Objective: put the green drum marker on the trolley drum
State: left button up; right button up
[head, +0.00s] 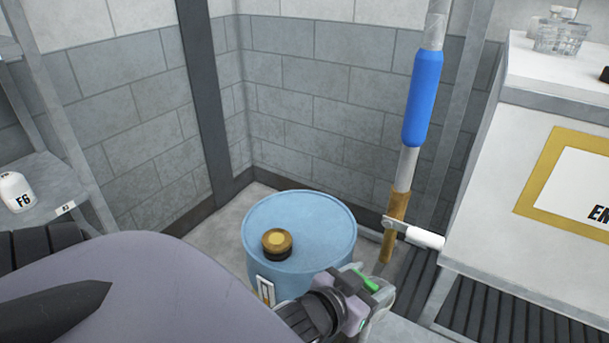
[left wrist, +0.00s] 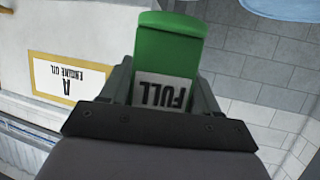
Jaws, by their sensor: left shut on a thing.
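The green drum marker (left wrist: 170,42) shows in the left wrist view with a white label reading FULL, upside down in that picture. My left gripper (left wrist: 165,95) is shut on it, a finger on each side. In the head view the left gripper (head: 362,290) is at the lower middle, at the right front of the blue drum, and only a strip of the green marker (head: 367,281) shows. The light blue drum (head: 318,225) stands upright in the corner, with a dark and gold cap (head: 277,242) on its top. My right gripper is not in view.
A vertical pipe with a blue sleeve (head: 423,97) and a white-handled valve (head: 415,234) stands right of the drum. A white cabinet (head: 490,215) is at the right. A shelf (head: 50,190) with a white bottle (head: 16,192) is at the left. Brick walls close the corner.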

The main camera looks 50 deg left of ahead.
aim_at(303, 211)
jog(key=i+j, duration=0.1)
jog(key=j, duration=0.65)
jog(key=i+j, duration=0.1)
jog(key=j, duration=0.7)
